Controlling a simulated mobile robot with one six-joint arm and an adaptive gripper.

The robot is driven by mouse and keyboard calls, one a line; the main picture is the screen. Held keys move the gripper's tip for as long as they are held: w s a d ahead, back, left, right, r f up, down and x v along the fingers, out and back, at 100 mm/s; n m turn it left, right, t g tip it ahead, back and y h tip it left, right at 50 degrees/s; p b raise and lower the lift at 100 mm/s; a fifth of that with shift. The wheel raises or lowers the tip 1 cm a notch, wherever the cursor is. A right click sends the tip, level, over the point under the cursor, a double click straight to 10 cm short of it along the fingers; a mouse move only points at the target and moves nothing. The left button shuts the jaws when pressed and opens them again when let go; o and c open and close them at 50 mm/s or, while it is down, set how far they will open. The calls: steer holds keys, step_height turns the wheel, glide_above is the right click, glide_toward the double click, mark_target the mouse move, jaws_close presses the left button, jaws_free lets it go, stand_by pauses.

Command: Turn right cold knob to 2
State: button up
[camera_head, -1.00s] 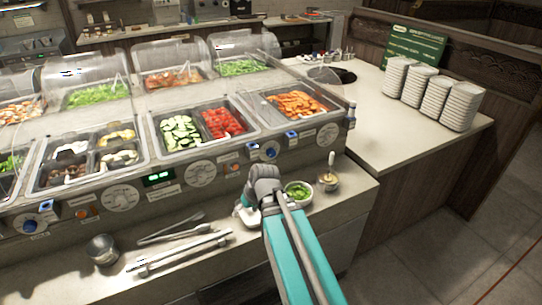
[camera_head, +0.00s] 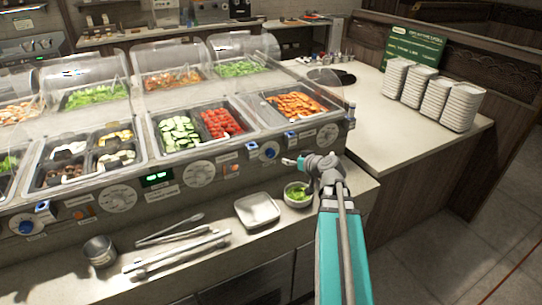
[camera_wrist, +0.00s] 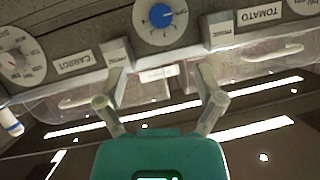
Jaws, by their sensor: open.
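The right blue cold knob (camera_head: 269,151) is on the front panel of the food counter, in a pale round dial. In the wrist view, the blue knob (camera_wrist: 161,16) sits at the top centre on a white numbered dial. Which number it points to is too small to tell. My gripper (camera_head: 291,162) is just right of and below this knob in the head view. In the wrist view, my gripper (camera_wrist: 166,42) is open and empty, with one finger toward each side of the dial. I cannot see contact with the knob.
Another blue knob (camera_head: 27,227) is at the panel's left, with white dials (camera_head: 199,174) between. Below lie a square tray (camera_head: 257,210), a bowl of greens (camera_head: 298,193), tongs (camera_head: 170,235) and a metal cup (camera_head: 100,250). Plate stacks (camera_head: 430,95) stand on the right counter.

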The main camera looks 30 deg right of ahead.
mark_target(272, 154)
steer(key=shift+w+f, duration=0.1)
steer(key=shift+w, duration=0.05)
steer(key=b+x, duration=0.5)
steer(key=x, duration=0.8)
steer(key=shift+w+a+f, duration=0.1)
steer(key=shift+w, duration=0.15)
steer(key=shift+c, duration=0.3)
steer(key=c, duration=1.1)
